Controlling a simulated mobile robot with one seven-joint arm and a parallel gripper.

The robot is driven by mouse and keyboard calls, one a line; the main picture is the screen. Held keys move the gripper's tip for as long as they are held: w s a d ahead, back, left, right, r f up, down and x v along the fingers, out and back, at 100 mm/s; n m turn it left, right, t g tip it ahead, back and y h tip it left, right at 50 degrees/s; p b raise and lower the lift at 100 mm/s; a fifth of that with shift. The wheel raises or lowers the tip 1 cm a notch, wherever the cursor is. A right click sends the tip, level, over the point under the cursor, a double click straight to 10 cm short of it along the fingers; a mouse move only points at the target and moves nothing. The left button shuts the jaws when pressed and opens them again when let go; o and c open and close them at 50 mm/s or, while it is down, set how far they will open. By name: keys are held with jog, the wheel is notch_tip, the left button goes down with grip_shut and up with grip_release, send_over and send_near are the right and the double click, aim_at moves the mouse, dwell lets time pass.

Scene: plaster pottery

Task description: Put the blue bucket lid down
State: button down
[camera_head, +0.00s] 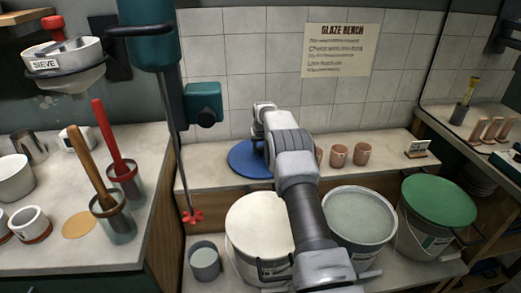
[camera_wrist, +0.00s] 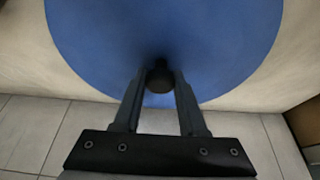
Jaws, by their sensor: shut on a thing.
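The blue bucket lid (camera_head: 246,160) is a flat round disc at the back shelf, left of my arm in the head view. It fills much of the upper wrist view (camera_wrist: 110,40). My gripper (camera_wrist: 160,82) is shut on the lid's dark knob (camera_wrist: 160,76), with one finger on each side. In the head view the fingers are hidden behind my arm. The lid looks to be at or just above the shelf surface; I cannot tell whether it touches.
Below stand a white-filled bucket (camera_head: 258,225), an uncovered bucket (camera_head: 357,215) and a green-lidded bucket (camera_head: 438,200). A mixer with a red paddle (camera_head: 192,216) hangs left of the lid.

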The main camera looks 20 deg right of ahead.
jog(key=shift+f, duration=0.2)
jog(key=shift+c, duration=2.3)
grip_release()
jog(key=shift+r, duration=0.1)
jog(key=shift+r, duration=0.1)
